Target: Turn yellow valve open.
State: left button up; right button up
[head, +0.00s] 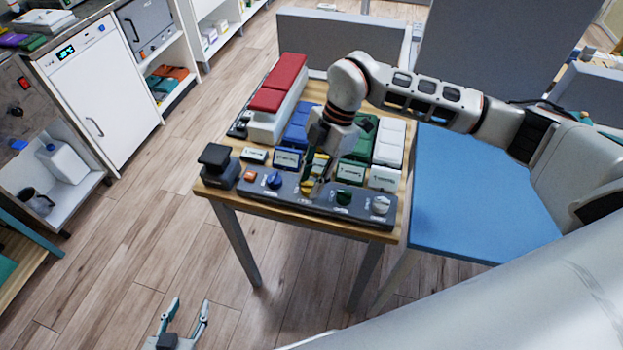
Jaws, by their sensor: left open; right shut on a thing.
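The yellow valve (306,187) is a small knob in the middle of a long grey valve panel (292,192) along the table's front edge. My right gripper (314,180) reaches down from above and is shut on the yellow valve. Its fingers hide much of the knob, so its turn angle cannot be read. My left gripper (190,308) is open and empty, low at the bottom of the view, in front of the table and well apart from the panel.
Orange (250,175), blue (273,180), green (343,197) and white (381,205) knobs share the panel. Behind stand coloured boxes, including a red-topped one (281,80). A black box (218,160) stands at the left corner. A blue padded surface (470,190) adjoins right. Floor at left is clear.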

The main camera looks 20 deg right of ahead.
jog(key=n, duration=0.1)
jog(key=n+g, duration=0.1)
jog(key=n, duration=0.1)
jog(key=shift+w+a+r+n+h+p, duration=0.1)
jog(key=shift+w+n+h+p, duration=0.05)
jog(key=shift+n+h+p, duration=0.15)
jog(key=n, duration=0.2)
jog(key=n+g+h, duration=0.1)
jog(key=n, duration=0.1)
jog(key=shift+w+a+n, duration=0.15)
jog(key=shift+n, duration=0.15)
jog(key=n+g+h, duration=0.1)
jog(key=n+h, duration=0.1)
jog(key=n, duration=0.2)
jog(key=shift+a, duration=0.1)
jog(key=shift+a+n+h+p, duration=0.1)
jog(key=shift+n+h+p, duration=0.4)
jog(key=shift+n, duration=1.6)
jog(key=shift+h, duration=0.3)
jog(key=o, duration=1.1)
jog(key=v, duration=1.2)
